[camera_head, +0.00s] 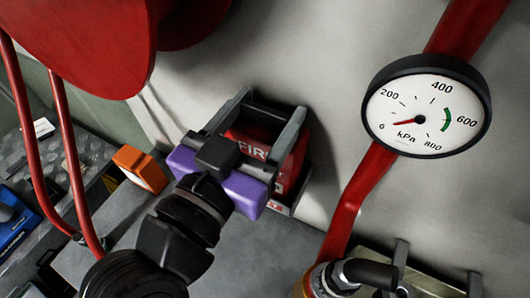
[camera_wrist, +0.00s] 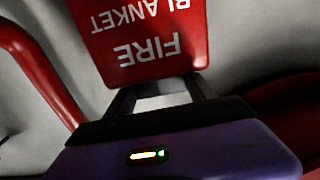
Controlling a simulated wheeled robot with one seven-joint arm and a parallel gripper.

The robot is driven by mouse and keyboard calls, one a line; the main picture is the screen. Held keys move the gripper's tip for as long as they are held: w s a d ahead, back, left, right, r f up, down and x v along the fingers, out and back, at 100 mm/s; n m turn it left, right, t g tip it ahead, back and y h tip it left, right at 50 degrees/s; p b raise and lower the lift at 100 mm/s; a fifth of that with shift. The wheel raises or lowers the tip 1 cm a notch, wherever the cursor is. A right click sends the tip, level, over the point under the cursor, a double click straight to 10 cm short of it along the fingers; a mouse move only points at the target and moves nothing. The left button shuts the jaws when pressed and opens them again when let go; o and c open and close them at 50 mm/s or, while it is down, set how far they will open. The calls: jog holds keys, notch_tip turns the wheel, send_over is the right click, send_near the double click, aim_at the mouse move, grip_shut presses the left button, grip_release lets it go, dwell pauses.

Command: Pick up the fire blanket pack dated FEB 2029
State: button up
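A red fire blanket pack (camera_head: 250,143) with white lettering stands by the pale wall in the head view, partly hidden by my gripper. In the wrist view the pack (camera_wrist: 145,40) shows large and upside down, reading FIRE BLANKET; no date is readable. My gripper (camera_head: 267,118), with a purple body, is right at the pack with its two grey fingers spread apart. In the wrist view the gripper's fingers (camera_wrist: 162,92) reach to the pack's near edge, and their tips are hidden. Whether they touch it is unclear.
A kPa gauge (camera_head: 428,106) on a red pipe (camera_head: 352,195) is to the right. A large red cylinder (camera_head: 85,35) and red hoses (camera_head: 68,150) are at left. An orange box (camera_head: 140,168) sits left of my gripper on the grey surface (camera_head: 265,250).

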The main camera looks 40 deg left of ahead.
grip_shut()
jog(key=shift+r, duration=0.15)
